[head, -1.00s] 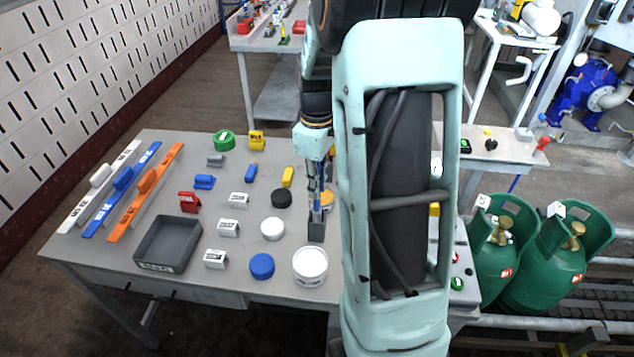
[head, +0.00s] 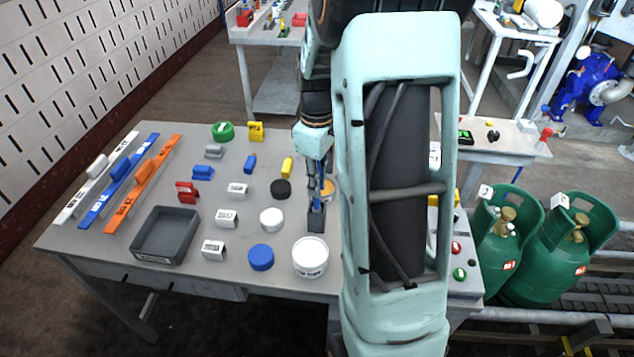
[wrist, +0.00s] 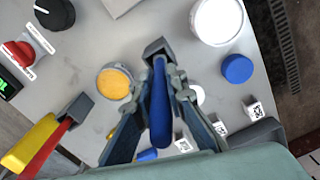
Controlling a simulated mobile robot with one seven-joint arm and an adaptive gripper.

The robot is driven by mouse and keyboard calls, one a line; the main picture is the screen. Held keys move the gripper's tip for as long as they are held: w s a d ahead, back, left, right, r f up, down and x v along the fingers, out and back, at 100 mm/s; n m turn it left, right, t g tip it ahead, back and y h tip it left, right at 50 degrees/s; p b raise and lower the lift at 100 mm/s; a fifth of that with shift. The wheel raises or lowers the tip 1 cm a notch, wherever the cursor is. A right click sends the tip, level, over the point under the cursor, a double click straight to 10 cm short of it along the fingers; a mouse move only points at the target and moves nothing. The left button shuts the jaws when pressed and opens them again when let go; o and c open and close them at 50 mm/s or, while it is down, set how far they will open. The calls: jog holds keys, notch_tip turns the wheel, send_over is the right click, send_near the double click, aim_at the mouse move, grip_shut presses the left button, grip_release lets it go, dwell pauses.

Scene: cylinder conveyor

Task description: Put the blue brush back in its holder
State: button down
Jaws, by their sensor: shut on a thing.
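The blue brush (wrist: 160,112) is between the fingers of my gripper (wrist: 162,76), which is shut on its handle. In the wrist view, the brush's far end meets the opening of a small grey holder (wrist: 156,46). How deep it sits inside is hidden. In the head view, my gripper (head: 317,192) is just above the dark grey holder (head: 316,222), with the brush (head: 319,172) roughly upright and partly covered by the fingers.
A white tub (head: 310,258), white lid (head: 271,219), blue lid (head: 261,257) and orange-topped jar (wrist: 114,83) stand near the holder. Another grey holder (wrist: 78,107) with red and yellow handles is left in the wrist view. A grey tray (head: 166,235) lies farther left.

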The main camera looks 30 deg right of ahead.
jog(key=shift+f+b, duration=0.3)
jog(key=shift+f, duration=0.2)
jog(key=c, duration=1.8)
grip_release()
jog(key=shift+c, duration=0.2)
